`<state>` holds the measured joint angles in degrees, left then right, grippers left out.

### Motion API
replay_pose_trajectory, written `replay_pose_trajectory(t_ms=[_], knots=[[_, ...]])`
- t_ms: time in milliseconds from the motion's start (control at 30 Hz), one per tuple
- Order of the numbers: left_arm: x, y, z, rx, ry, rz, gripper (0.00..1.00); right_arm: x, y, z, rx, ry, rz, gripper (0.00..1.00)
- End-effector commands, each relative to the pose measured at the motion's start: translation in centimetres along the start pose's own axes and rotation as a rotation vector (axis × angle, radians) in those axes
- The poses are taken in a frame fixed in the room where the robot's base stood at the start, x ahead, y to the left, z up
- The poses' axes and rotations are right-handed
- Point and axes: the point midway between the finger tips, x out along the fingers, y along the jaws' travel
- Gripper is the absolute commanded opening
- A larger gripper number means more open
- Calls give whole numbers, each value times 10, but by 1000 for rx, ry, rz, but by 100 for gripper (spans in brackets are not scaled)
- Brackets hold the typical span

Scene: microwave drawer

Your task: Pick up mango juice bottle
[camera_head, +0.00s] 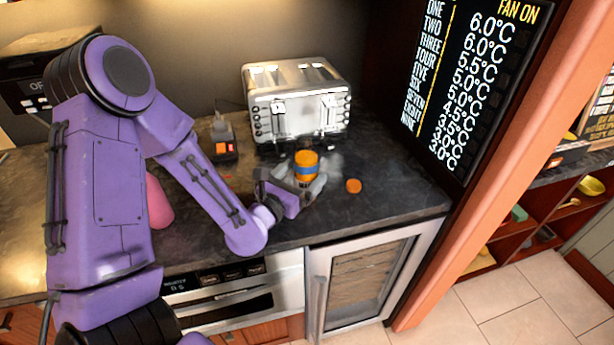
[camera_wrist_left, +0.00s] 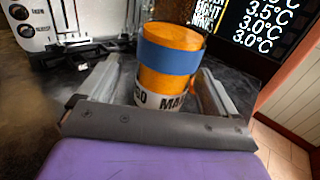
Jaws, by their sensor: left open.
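The mango juice bottle (camera_head: 306,166) stands upright on the dark countertop in front of the toaster. It is orange with a blue band and a white label with dark letters. In the left wrist view the bottle (camera_wrist_left: 168,70) stands between the two fingers, its lower part hidden by the gripper's palm. My left gripper (camera_head: 304,184) is open around the bottle, with a finger on each side. In the left wrist view the left gripper (camera_wrist_left: 158,92) shows a gap beside the bottle at the left finger; contact at the right finger is unclear. My right gripper is not in view.
A silver toaster (camera_head: 296,100) stands close behind the bottle. An orange round piece (camera_head: 353,186) lies to its right. A pink object (camera_head: 158,203) is partly hidden by my left arm. A dark panel (camera_head: 470,80) rises at the right. The counter's right front is clear.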

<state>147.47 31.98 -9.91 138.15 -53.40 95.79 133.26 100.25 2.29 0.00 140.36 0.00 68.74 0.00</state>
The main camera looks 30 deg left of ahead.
Motion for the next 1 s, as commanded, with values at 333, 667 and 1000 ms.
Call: replay_pose_trajectory(t_ms=[333,667,1000], knots=[[33,-1,2,0,1,-1,92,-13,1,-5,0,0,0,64],[33,-2,3,0,0,-4,21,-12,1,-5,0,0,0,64],[34,-3,13,0,-1,-5,21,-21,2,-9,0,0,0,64]])
